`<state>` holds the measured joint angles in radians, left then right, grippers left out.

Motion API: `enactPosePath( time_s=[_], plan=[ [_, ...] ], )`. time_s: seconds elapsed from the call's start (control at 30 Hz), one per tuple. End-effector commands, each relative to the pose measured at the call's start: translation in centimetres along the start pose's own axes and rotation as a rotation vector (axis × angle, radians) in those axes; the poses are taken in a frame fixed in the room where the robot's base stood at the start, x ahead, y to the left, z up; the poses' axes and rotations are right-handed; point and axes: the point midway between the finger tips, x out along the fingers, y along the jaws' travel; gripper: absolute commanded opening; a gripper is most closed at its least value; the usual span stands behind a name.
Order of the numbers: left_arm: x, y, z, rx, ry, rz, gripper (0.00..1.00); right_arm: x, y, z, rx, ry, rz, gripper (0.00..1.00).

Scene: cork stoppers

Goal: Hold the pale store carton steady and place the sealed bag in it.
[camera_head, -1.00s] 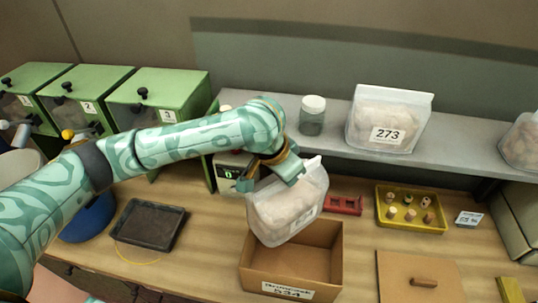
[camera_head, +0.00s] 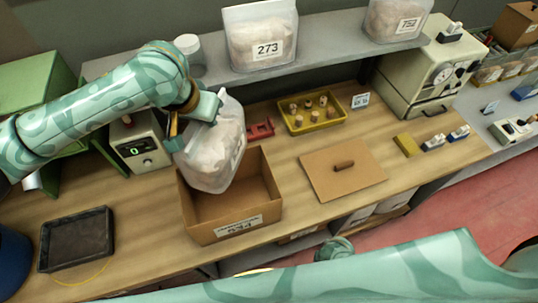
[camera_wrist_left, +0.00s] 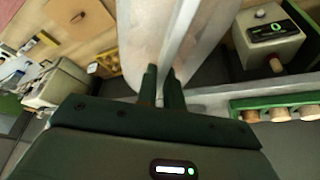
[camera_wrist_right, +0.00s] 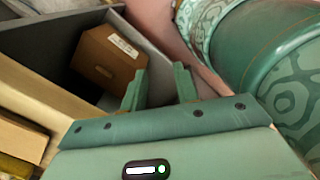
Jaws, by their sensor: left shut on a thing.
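The sealed bag (camera_head: 215,158), clear with pale contents, hangs tilted from my left gripper (camera_head: 197,118), which is shut on its top. The left wrist view shows the bag (camera_wrist_left: 145,40) between the fingertips (camera_wrist_left: 162,75). The open tan carton (camera_head: 235,230), with a white label on its front, stands on the bench. The bag's lower end overlaps the left back of the carton's opening; I cannot tell whether it is below the rim. My right gripper (camera_wrist_right: 160,85) is open and empty in the right wrist view, away from the carton.
A tan lid (camera_head: 342,175) with a handle lies right of the carton. A yellow tray (camera_head: 312,118) of corks and a red object (camera_head: 261,129) lie behind. A black tray (camera_head: 76,240) is at left.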

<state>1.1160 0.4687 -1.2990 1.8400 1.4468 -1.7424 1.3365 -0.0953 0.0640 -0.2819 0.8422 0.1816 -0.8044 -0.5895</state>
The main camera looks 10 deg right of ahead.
Motion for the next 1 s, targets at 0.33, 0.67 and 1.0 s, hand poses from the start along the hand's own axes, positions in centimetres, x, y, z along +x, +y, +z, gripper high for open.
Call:
enactPosePath(
  time_s=[0.33,0.67,1.0],
  plan=[
    [-0.1,0.0,-0.1,0.000,0.001,0.000,0.00,-15.8,15.7,-11.9,-1.297,-0.141,-0.051,0.30],
    [-0.1,0.0,-0.1,0.001,0.001,0.000,0.00,-27.0,18.5,-21.0,-2.095,-0.035,0.060,0.30],
    [0.0,0.0,-0.1,0.001,0.001,0.000,0.00,-25.1,18.2,-22.7,-2.185,0.009,0.102,0.30]
  ],
)
